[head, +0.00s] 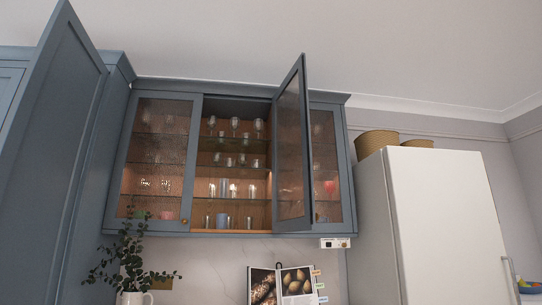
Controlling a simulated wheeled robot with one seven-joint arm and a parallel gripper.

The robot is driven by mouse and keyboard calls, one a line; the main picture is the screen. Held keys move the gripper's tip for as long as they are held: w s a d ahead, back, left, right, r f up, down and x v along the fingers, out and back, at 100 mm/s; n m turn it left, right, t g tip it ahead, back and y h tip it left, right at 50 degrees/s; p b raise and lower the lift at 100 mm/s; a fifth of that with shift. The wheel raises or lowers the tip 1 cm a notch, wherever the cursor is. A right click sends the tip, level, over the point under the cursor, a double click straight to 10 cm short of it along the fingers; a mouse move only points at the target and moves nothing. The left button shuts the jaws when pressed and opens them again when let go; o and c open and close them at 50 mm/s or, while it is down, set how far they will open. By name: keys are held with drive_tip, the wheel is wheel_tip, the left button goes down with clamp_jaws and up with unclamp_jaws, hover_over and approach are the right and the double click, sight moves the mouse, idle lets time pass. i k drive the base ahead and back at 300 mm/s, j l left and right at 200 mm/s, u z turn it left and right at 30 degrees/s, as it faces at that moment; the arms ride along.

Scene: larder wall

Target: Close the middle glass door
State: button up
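The middle glass door (290,150) of the blue-grey wall cabinet (232,90) stands wide open. It looks hinged at the right side of the middle opening, and its free edge juts out towards me, covering part of the right glass door (326,165). The open middle compartment shows shelves (232,168) with several glasses. The left glass door (160,160) looks shut and has a small brass knob (184,221) at its lower right corner. The right glass door also looks shut. A knob on the middle door cannot be made out. My gripper is not in view.
A tall blue-grey door (50,160) stands open at the near left. A white fridge (440,220) with baskets (377,142) on top stands at the right. Below the cabinet are a leafy plant in a white jug (134,298) and an open book (281,286).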

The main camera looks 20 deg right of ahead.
sight(294, 202)
drive_tip(key=i+l+u, duration=0.1)
drive_tip(key=l+u, duration=0.25)
drive_tip(key=l, duration=0.75)
drive_tip(key=l+u, duration=0.35)
drive_tip(key=l, duration=0.8)
drive_tip(key=k+l, duration=0.3)
drive_tip(key=l, duration=0.15)
drive_tip(key=k+l, duration=0.25)
drive_tip(key=l, duration=0.2)
drive_tip(key=k, duration=0.2)
